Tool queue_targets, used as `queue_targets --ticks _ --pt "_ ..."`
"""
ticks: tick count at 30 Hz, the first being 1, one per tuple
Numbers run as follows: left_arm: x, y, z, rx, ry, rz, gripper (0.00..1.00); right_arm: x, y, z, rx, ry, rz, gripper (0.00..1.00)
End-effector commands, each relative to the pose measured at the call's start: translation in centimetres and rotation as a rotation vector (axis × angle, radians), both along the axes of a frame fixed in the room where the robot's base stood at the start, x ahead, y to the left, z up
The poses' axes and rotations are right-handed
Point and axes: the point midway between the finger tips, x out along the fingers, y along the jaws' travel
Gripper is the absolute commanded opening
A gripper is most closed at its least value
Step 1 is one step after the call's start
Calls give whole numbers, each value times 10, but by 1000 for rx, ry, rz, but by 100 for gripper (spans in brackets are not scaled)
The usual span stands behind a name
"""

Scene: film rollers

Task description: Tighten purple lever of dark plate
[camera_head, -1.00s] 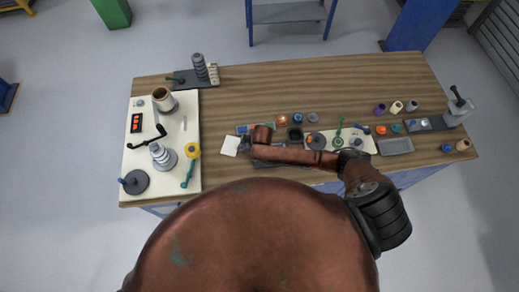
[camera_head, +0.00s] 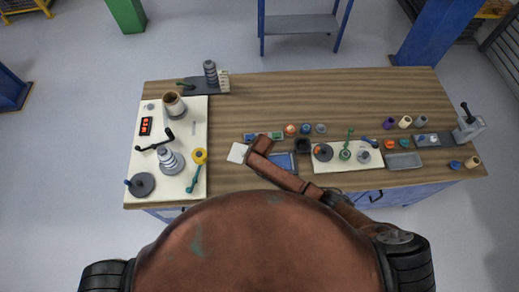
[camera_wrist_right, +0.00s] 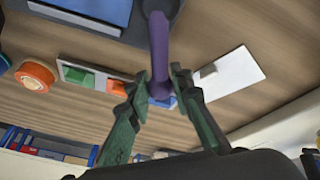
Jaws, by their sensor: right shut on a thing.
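The purple lever (camera_wrist_right: 159,50) runs down the middle of the right wrist view, from its round end at the dark plate (camera_wrist_right: 125,32) to between my fingers. My right gripper (camera_wrist_right: 161,88) is shut on the lever's free end. In the head view, my right arm's wrist hides the gripper and lever, beside the dark plate with a blue surface (camera_head: 281,163). My left gripper is not in view.
A white card (camera_wrist_right: 225,74) lies close to the right finger. An orange roll (camera_wrist_right: 36,76) and a green block (camera_wrist_right: 88,77) lie left of the gripper. In the head view, a cream board (camera_head: 348,160) with parts stands right of the plate.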

Motion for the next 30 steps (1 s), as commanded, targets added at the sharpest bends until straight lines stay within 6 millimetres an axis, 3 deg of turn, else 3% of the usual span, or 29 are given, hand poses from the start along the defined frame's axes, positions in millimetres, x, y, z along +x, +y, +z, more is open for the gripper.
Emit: queue_targets --ticks 14,15,22,30 --pt "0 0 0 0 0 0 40 0 -1 -2 -1 2 -12 0" --pt "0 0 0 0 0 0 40 0 -1 -2 -1 2 -12 23" --pt "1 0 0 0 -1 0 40 0 0 -1 0 1 -11 38" --pt "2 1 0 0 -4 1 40 0 0 0 0 0 -10 38"
